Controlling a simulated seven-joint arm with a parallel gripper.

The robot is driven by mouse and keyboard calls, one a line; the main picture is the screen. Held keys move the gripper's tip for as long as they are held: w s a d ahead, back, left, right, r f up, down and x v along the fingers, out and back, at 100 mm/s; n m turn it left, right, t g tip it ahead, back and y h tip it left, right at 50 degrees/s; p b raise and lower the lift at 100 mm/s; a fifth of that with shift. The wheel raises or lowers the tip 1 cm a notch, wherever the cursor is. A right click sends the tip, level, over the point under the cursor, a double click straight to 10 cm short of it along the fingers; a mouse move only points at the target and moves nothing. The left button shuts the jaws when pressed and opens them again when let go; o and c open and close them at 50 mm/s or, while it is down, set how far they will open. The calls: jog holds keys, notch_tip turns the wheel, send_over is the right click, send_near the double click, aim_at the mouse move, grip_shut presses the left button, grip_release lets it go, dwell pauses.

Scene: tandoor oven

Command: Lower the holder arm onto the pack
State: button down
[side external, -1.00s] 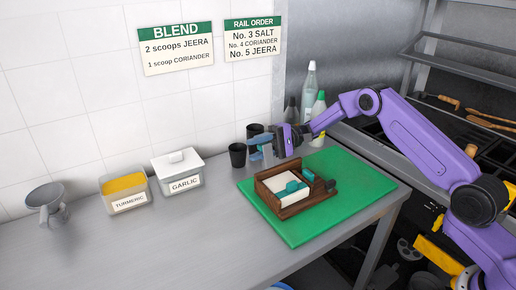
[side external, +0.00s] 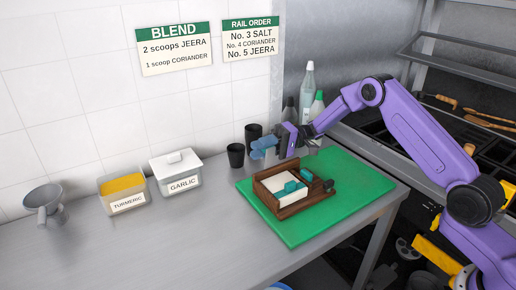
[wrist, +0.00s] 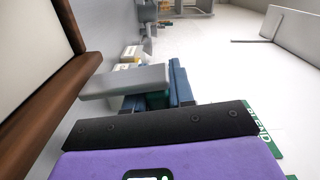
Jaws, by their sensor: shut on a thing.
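The brown wooden holder (side external: 292,211) stands on the green board, with a white pack (side external: 270,184) in it. Which part is the holder arm is hard to tell. My gripper (side external: 260,148) is behind and above the holder, apart from it. The holder's brown edge (wrist: 80,30) is at the left there.
Two black cups (side external: 236,155) stand close behind my gripper, and bottles (side external: 308,85) stand at the back. A garlic box (side external: 178,172), a turmeric box (side external: 122,194) and a grey funnel (side external: 44,202) are at the left. The green board's (side external: 350,190) right part is clear.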

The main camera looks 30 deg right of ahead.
jog(key=s+n, duration=0.2)
jog(key=n, duration=0.1)
jog(key=shift+r+n, duration=0.1)
jog(key=shift+n, duration=0.2)
jog(key=shift+s+f+n, duration=0.15)
jog(key=shift+s+n, duration=0.35)
jog(key=shift+n, duration=0.4)
jog(key=shift+s+f+n, duration=0.1)
jog(key=shift+s+n, duration=0.4)
jog(key=shift+n, duration=0.4)
jog(key=shift+s, duration=0.1)
jog(key=c, duration=1)
grip_release()
jog(key=shift+c, duration=0.2)
jog(key=d, duration=1.7)
jog(key=shift+d, duration=0.25)
